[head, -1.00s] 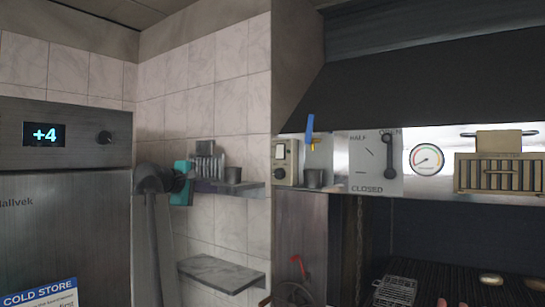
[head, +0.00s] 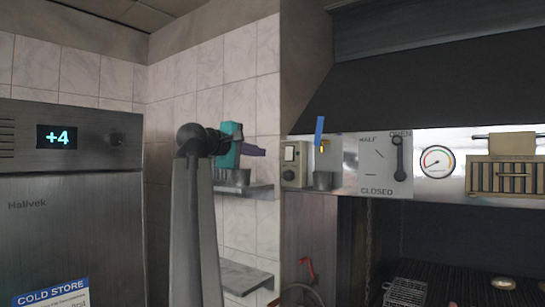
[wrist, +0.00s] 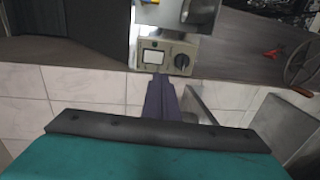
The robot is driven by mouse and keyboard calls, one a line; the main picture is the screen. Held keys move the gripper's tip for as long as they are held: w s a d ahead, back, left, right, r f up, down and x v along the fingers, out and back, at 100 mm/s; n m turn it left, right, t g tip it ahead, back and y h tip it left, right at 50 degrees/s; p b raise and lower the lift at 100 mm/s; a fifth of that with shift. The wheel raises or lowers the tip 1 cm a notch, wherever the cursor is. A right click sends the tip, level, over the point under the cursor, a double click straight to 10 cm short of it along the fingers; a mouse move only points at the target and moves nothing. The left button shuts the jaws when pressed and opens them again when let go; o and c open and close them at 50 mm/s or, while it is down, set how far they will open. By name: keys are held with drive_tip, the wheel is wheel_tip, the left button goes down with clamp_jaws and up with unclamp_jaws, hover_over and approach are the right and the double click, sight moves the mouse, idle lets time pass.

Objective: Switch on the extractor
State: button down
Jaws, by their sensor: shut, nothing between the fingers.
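A small beige switch box (head: 294,165) is on the wall at the left end of the steel panel under the hood. It has a white rocker above a dark round knob (head: 289,175). In the wrist view the box (wrist: 167,55) is straight ahead, with the white rocker (wrist: 153,57) on the left and the dark knob (wrist: 182,61) on the right. My gripper (head: 261,152) is shut and empty, left of the box and pointing right at about the rocker's height.
A damper plate (head: 378,165) marked OPEN, HALF and CLOSED has its lever upright near OPEN. A gauge (head: 437,161) and a slotted filter (head: 506,176) are further right. A metal cup (head: 323,180) and a blue-handled item (head: 319,130) are beside the box. A wall shelf (head: 247,191) lies under my gripper.

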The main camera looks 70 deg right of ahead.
sight(288, 159)
drive_tip(key=p+x, duration=0.6)
drive_tip(key=x, duration=0.8)
drive_tip(key=shift+w+b, duration=0.2)
drive_tip(key=shift+b, duration=0.1)
drive_tip(key=shift+f, duration=0.1)
